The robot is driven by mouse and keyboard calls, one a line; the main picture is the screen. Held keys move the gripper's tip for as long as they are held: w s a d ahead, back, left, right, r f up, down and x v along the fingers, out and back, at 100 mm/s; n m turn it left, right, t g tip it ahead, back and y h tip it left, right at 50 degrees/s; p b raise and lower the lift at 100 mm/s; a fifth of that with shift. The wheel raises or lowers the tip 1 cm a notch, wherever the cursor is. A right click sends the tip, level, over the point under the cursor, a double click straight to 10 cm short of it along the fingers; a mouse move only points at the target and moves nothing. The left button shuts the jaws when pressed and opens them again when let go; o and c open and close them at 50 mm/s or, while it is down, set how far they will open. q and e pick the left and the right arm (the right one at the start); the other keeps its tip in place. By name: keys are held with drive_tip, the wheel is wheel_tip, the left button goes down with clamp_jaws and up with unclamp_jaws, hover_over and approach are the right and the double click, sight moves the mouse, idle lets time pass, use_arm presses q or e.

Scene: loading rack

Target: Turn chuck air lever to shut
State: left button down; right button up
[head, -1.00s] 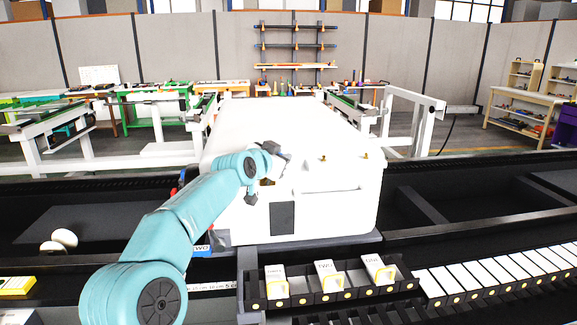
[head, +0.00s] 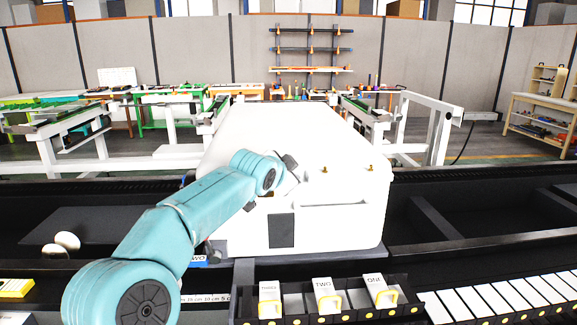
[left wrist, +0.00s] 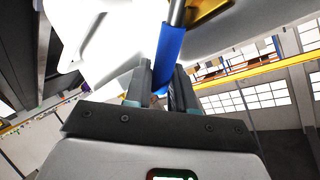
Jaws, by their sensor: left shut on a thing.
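The chuck air lever shows in the left wrist view as a blue handle (left wrist: 171,45) on a grey metal stem, beside a brass-coloured part (left wrist: 208,12). My left gripper (left wrist: 160,88) is shut on the blue handle, with one finger on each side of it. In the head view my left arm reaches to the left front part of a large white block (head: 290,135). There the fingers and the lever are hidden behind my wrist, so the lever's angle cannot be read. My right gripper is in neither view.
Two small brass fittings (head: 325,171) stand on the block's front ledge. A black holder (head: 335,309) with tags marked in letters stands in front of the block. White plates (head: 495,300) line the front right. A dark, mostly empty tray (head: 480,210) lies to the right.

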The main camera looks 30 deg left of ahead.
use_arm(q)
drive_tip(key=f+m+g+y, duration=0.1)
drive_tip(key=d+f+m+g+y+p, duration=0.1)
drive_tip(key=w+f+m+p, duration=0.1)
drive_tip(key=shift+d+f+g+y, duration=0.25)
drive_tip(key=shift+f+g+y, duration=0.05)
drive_tip(key=shift+g+y, duration=0.1)
drive_tip(key=shift+f+m+g+y+p, duration=0.5)
drive_tip(key=shift+f+m+y, duration=0.1)
drive_tip(key=shift+f+m, duration=0.2)
drive_tip(key=c, duration=1.1)
unclamp_jaws()
